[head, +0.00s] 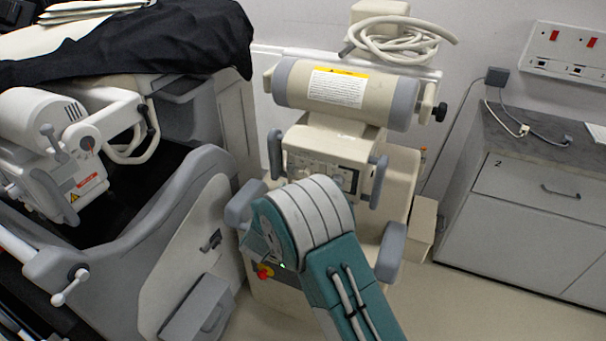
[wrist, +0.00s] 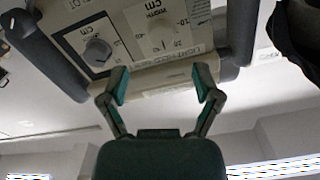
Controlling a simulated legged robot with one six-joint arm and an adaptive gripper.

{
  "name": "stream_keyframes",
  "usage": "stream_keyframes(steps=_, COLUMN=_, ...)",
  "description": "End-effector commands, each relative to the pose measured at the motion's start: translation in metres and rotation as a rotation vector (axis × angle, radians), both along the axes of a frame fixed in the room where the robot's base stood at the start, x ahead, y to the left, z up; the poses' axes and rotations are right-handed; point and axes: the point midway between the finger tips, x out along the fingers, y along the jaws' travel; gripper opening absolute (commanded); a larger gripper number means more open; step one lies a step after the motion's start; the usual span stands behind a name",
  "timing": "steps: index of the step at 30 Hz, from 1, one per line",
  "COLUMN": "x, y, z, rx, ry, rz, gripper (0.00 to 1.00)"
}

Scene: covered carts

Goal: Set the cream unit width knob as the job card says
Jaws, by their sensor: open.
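The cream unit (head: 318,145) stands in the middle of the head view, with a control panel on its front below the tube. In the wrist view, the panel shows a cream width knob (wrist: 161,36) beside a "WIDTH cm" scale. A grey knob (wrist: 97,51) on a dark-bordered dial marked "cm" sits to its left. My gripper (wrist: 162,84) is open and empty, its fingertips apart and below the width knob in the picture. My teal arm (head: 335,260) reaches toward the panel in the head view and hides the gripper there. I cannot make out a job card.
A grey and white unit (head: 195,250) under black cloth (head: 150,45) stands close on the left. Grey handles flank the cream unit's panel. Coiled cable (head: 400,40) lies on top. A counter with drawers (head: 545,190) is at the right, with clear floor before it.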

Motion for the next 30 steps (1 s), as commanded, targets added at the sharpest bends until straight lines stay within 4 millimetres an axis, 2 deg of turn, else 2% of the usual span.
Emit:
stream_keyframes(steps=6, x=0.040, y=-0.013, z=-0.001, rx=-0.001, ry=0.000, rz=-0.002, gripper=0.81)
stream_keyframes(steps=12, x=0.067, y=-0.022, z=-0.001, rx=-0.002, ry=0.001, rz=0.000, gripper=0.81)
stream_keyframes(steps=16, x=0.075, y=-0.025, z=0.000, rx=-0.002, ry=0.000, rz=0.001, gripper=0.81)
stream_keyframes(steps=24, x=0.076, y=-0.026, z=0.000, rx=-0.002, ry=0.001, rz=0.002, gripper=0.81)
stream_keyframes(steps=25, x=0.076, y=-0.026, z=0.000, rx=-0.002, ry=0.001, rz=0.002, gripper=0.72)
stream_keyframes(steps=26, x=0.076, y=-0.026, z=-0.001, rx=-0.002, ry=0.001, rz=0.002, gripper=0.59)
stream_keyframes(steps=27, x=0.076, y=-0.026, z=0.000, rx=-0.003, ry=0.001, rz=0.002, gripper=0.41)
stream_keyframes(steps=30, x=0.076, y=-0.026, z=-0.001, rx=-0.003, ry=0.001, rz=0.002, gripper=0.00)
